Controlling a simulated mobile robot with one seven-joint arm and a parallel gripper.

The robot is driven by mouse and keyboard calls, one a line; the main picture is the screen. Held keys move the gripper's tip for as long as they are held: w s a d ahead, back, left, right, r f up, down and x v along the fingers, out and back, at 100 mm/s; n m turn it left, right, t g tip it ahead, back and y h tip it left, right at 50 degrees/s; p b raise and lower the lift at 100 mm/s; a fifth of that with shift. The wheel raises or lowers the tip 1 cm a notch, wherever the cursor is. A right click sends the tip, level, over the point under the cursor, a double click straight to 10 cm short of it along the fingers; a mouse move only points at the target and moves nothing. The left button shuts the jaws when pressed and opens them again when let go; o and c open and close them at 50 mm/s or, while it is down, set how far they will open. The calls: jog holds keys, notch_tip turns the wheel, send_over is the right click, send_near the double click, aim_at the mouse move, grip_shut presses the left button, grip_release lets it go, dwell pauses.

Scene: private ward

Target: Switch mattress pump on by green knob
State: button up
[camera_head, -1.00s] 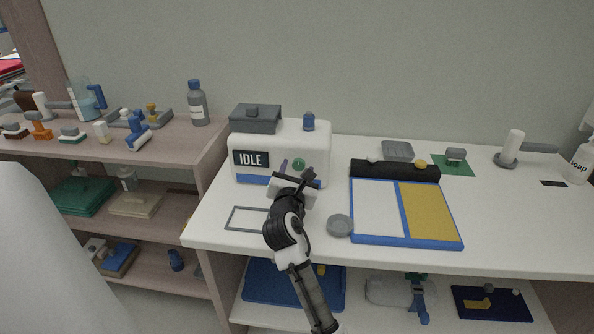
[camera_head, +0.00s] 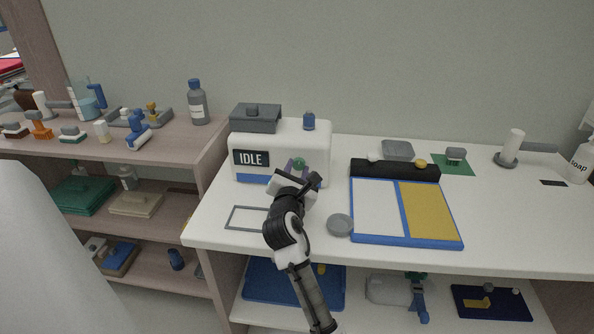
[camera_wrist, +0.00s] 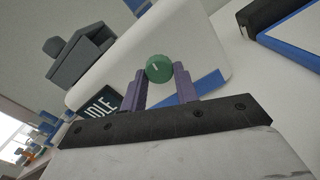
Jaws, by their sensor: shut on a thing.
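The mattress pump (camera_head: 312,137) is a white box with a blue lower band, standing on the white counter. Its dark display (camera_head: 251,158) reads IDLE. The green knob (camera_head: 298,164) is on its front face, and it also shows in the wrist view (camera_wrist: 159,68) with a small pale mark. My gripper (camera_head: 296,168) is at the pump's front, its purple fingers (camera_wrist: 160,84) on either side of the knob and shut on it. The knob's sides are partly hidden by the fingers.
A grey box (camera_head: 255,119) and a small blue-capped item (camera_head: 309,121) sit on the pump. To the right lie a grey round disc (camera_head: 340,225) and a blue-framed white and yellow board (camera_head: 404,212). A grey rectangular outline (camera_head: 246,219) marks clear counter at the left.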

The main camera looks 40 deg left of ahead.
jog(key=m, duration=0.5)
jog(key=shift+a, duration=0.1)
jog(key=shift+r+m, duration=0.15)
jog(key=shift+m, duration=2.25)
jog(key=o, duration=1)
jog(key=shift+s, duration=0.1)
jog(key=b+v, duration=0.3)
jog(key=v, duration=1)
jog(key=shift+s, duration=0.35)
